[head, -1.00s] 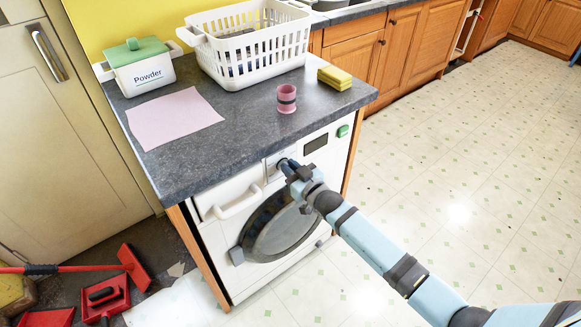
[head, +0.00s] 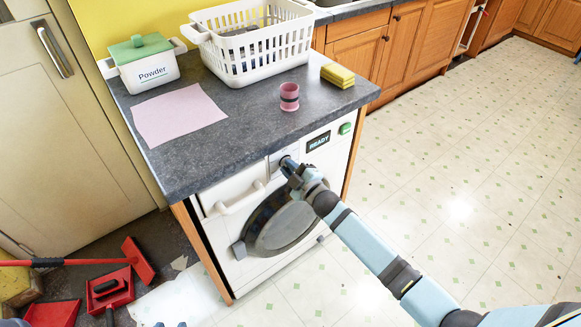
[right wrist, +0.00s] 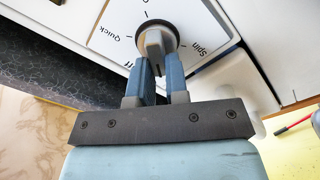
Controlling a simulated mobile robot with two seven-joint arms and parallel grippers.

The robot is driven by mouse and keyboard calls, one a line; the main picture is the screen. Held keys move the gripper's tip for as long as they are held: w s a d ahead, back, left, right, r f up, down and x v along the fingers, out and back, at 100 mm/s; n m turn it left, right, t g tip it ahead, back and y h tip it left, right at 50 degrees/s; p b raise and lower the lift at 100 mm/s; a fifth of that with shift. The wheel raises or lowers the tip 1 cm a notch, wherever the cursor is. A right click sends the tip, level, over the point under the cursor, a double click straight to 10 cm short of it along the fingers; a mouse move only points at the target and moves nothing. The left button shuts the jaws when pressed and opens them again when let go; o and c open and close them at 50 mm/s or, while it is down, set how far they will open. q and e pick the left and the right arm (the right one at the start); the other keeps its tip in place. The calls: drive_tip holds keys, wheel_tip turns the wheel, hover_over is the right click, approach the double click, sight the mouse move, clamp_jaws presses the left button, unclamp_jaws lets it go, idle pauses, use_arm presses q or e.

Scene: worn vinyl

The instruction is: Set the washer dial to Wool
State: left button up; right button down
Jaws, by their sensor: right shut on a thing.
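The washer (head: 262,222) is white, under the grey counter, with a round dark door. Its dial (right wrist: 155,42) has a grey grip bar on a dark round base. In the right wrist view "Quick" and "Spin" read beside it, and an "ff" shows by the finger. I see no "Wool" label; the fingers and the frame edge hide part of the ring. My right gripper (right wrist: 162,76) is shut on the dial's grip bar. In the head view the gripper covers most of the dial. Small bluish tips at the bottom edge may be my left gripper (head: 170,324).
The washer display (head: 318,141) reads "READY", beside a green button (head: 345,128). A drawer handle (head: 240,198) is left of the dial. On the counter stand a pink cup (head: 289,97), yellow sponges (head: 338,76), a white basket (head: 250,45) and a powder box (head: 145,65).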

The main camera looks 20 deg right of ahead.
drive_tip(key=shift+f+n, duration=0.1)
drive_tip(key=shift+n, duration=0.5)
drive_tip(key=c, duration=1.1)
unclamp_jaws()
drive_tip(key=shift+s, duration=0.1)
drive_tip(key=v, duration=1.3)
drive_tip(key=shift+s+d+p, duration=0.1)
drive_tip(key=shift+s+p, duration=0.25)
